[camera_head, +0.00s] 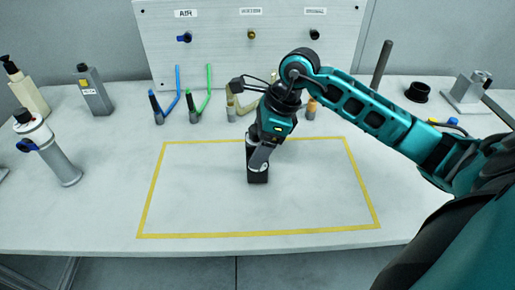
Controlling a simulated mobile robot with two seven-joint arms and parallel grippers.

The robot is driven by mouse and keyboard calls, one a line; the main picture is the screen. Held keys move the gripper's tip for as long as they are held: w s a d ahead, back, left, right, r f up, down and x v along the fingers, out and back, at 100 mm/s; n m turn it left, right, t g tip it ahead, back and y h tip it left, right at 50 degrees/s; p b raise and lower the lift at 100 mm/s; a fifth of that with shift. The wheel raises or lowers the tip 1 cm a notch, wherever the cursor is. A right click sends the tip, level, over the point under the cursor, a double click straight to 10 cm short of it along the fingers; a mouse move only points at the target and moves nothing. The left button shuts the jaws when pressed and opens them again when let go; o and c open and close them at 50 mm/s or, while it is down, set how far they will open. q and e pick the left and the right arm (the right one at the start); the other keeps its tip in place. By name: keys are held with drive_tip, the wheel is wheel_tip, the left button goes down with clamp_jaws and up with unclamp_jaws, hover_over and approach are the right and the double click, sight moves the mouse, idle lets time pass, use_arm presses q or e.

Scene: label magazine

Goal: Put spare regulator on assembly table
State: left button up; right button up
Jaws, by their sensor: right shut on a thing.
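My right gripper (262,152) reaches in from the right and points down over the table, inside the yellow outline. It is shut on a small dark block with a pale round face, which looks like the spare regulator (258,178). The gripper covers its upper part. Its lower end is at or just above the tabletop; I cannot tell whether it touches. The assembly table (200,210) is pale grey, with a yellow rectangle marked on it. My left gripper is not in view.
A panel (220,60) with labelled ports stands behind the table. Blue (177,90) and green (209,90) hoses lie before it. A pump bottle (22,88), a grey bottle (93,90) and a grey cylinder with a blue lever (55,155) stand left. A black ring (417,92) and metal block (466,95) sit right.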

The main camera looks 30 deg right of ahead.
drive_tip(key=shift+f, duration=0.6)
drive_tip(key=shift+f, duration=0.15)
drive_tip(key=o, duration=1.3)
drive_tip(key=shift+o, duration=0.2)
